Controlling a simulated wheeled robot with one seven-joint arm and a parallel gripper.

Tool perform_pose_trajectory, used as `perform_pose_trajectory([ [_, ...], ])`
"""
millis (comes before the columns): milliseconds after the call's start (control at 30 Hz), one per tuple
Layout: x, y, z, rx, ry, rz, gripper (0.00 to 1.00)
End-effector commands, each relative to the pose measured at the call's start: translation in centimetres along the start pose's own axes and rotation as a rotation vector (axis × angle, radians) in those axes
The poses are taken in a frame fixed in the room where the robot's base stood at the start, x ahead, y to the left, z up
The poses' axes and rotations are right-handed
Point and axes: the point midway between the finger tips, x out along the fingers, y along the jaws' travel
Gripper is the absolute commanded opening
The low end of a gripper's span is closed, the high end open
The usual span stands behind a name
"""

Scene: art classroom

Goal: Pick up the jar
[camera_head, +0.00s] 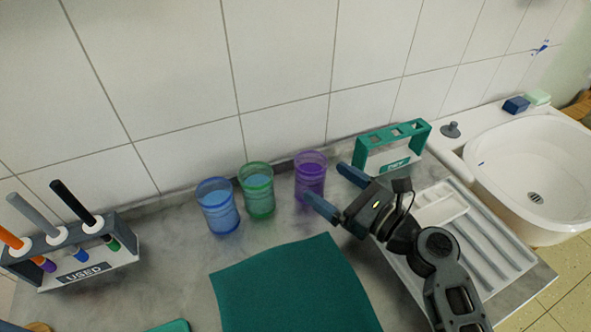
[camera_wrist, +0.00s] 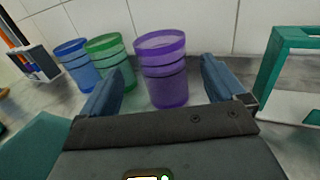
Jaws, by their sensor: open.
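Three see-through jars stand upright in a row on the grey counter near the tiled wall. The blue jar (camera_head: 218,208) is on the left, the green jar (camera_head: 258,193) in the middle and the purple jar (camera_head: 310,180) on the right. My gripper (camera_head: 329,188) is open, just right of the purple jar in the head view. In the wrist view, the purple jar (camera_wrist: 162,70) stands ahead, between the lines of the two fingers (camera_wrist: 160,88). The green jar (camera_wrist: 108,52) and blue jar (camera_wrist: 76,64) stand to its left. I cannot tell whether a finger touches a jar.
A green rack (camera_head: 393,150) stands right of the purple jar. A white tray (camera_head: 500,250) and a sink (camera_head: 535,170) lie farther right. A brush rack marked USED (camera_head: 85,270) is at left. A teal cloth (camera_head: 290,290) lies flat in front of the jars.

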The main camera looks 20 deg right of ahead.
Motion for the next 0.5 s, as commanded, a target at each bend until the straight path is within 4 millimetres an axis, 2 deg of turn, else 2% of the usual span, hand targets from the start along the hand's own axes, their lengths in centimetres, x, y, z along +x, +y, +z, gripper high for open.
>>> perform_pose_trajectory([
  [367,3.2,-0.1,0.1,-0.001,0.0,0.001,0.97],
  [500,5.2,-0.2,0.1,0.0,-0.001,0.002,0.97],
])
